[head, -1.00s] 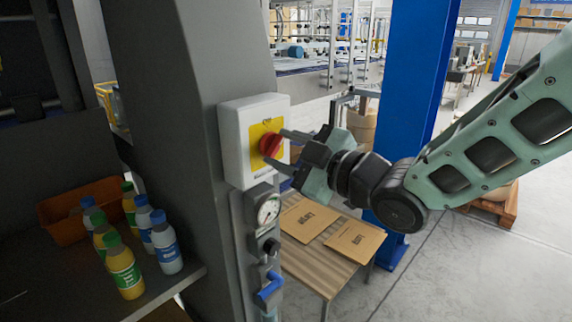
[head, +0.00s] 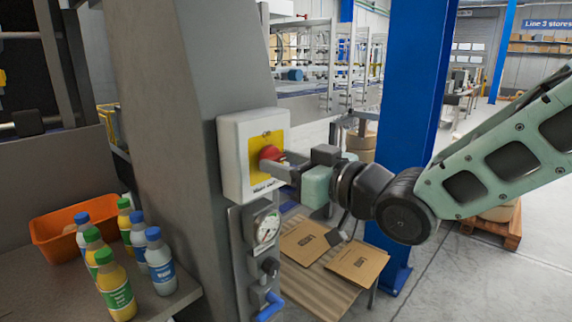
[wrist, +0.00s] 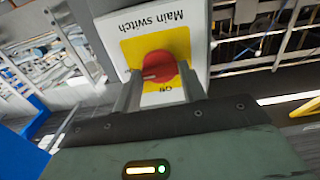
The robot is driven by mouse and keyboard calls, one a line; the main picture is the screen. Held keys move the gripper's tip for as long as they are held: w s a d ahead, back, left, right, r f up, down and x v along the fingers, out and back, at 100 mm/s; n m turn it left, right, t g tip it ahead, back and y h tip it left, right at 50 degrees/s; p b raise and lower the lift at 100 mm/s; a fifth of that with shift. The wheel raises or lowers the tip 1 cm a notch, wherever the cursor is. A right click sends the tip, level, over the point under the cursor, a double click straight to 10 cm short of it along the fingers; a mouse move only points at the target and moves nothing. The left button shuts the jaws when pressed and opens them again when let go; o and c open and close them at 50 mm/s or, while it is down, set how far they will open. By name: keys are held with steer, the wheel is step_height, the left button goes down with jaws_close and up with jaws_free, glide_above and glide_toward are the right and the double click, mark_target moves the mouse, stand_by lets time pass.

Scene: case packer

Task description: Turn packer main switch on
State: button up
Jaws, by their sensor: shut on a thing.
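The packer main switch is a white box (head: 238,170) on a grey column, with a yellow plate and a red rotary knob (head: 269,154). In the wrist view the red knob (wrist: 158,66) sits between my two fingers, with a pale mark on its left side. The words "Main switch" read upside down above it. My gripper (head: 283,168) is shut on the knob, one finger on each side. In the head view the near finger hides part of the knob and plate.
A gauge (head: 266,228) and a blue-handled valve (head: 270,306) are below the box. Several bottles (head: 117,285) and an orange bin (head: 58,236) stand on a shelf at left. A low table (head: 318,288) with flat cartons and a blue post (head: 408,120) are close behind my arm.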

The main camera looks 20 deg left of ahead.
steer(key=shift+f+m, duration=0.1)
steer(key=shift+m, duration=0.2)
steer(key=o, duration=1)
steer(key=shift+c, duration=0.2)
steer(key=b+v, duration=0.3)
steer(key=v, duration=1.4)
steer(key=shift+d, duration=0.25)
steer(key=shift+s, duration=0.15)
